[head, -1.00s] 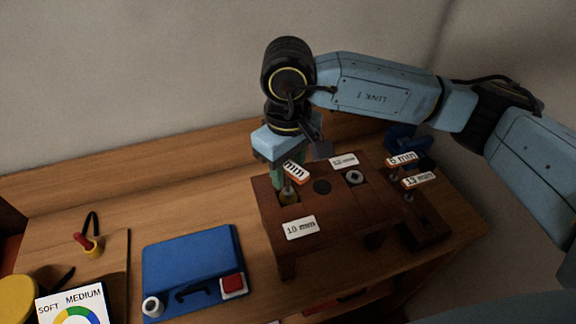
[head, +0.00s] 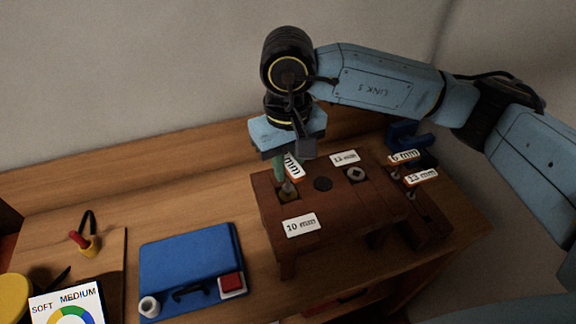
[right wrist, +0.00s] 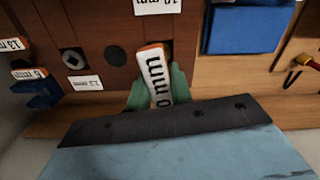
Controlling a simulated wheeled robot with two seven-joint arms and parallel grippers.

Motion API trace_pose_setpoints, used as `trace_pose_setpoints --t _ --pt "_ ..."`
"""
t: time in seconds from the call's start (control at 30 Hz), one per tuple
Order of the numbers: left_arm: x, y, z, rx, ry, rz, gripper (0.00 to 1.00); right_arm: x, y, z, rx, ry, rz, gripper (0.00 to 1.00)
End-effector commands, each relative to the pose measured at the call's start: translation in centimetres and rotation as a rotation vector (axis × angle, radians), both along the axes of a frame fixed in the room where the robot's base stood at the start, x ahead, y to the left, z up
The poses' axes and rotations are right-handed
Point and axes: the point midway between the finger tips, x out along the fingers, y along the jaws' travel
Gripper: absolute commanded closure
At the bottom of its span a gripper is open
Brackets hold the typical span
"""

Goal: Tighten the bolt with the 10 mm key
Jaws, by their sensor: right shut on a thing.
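My right gripper (head: 281,165) is shut on a key with an orange-edged white label (head: 293,166). In the right wrist view the label (right wrist: 155,77) reads "0 mm", its first part hidden, between the green fingers (right wrist: 176,84). The key's shaft points down at a brass-coloured bolt (head: 288,194) in the left hole of the dark wooden block (head: 330,208). I cannot tell how deeply the tip sits in the bolt. A "10 mm" card (head: 301,225) lies in front of that hole. My left gripper is not in view.
A second bolt (head: 356,174) with a "13 mm" card (head: 345,158) is on the block's right. Keys labelled 6 mm (head: 404,157) and 13 mm (head: 421,177) stand in a rack beyond it. A blue case (head: 190,262) lies left of the block.

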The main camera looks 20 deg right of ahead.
Motion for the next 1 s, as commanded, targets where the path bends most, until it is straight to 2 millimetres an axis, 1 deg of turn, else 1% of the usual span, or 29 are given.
trace_pose_setpoints --t 0.03,0.1,0.3,0.67,0.77,0.9,0.93,1.0 --pt "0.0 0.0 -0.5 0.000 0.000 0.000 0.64 0.0 0.0 -0.2 0.000 -0.002 -0.043 0.95" --pt "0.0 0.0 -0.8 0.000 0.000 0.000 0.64 0.0 0.0 -0.2 0.000 -0.001 -0.111 0.95" --pt "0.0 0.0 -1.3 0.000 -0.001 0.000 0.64 0.0 0.0 0.0 0.001 -0.002 -0.245 0.95" --pt "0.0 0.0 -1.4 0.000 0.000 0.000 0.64 0.1 0.0 0.1 0.002 -0.003 -0.269 0.95" --pt "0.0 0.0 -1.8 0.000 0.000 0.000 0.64 0.1 0.0 0.0 0.003 -0.004 -0.333 0.95" --pt "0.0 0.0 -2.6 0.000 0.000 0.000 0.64 0.1 0.0 -0.1 0.002 -0.004 -0.485 0.95" --pt "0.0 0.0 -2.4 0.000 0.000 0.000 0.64 0.0 0.0 0.1 0.001 -0.003 -0.477 0.75" --pt "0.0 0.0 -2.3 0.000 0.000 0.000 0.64 0.0 0.0 0.1 0.001 -0.003 -0.474 0.66"
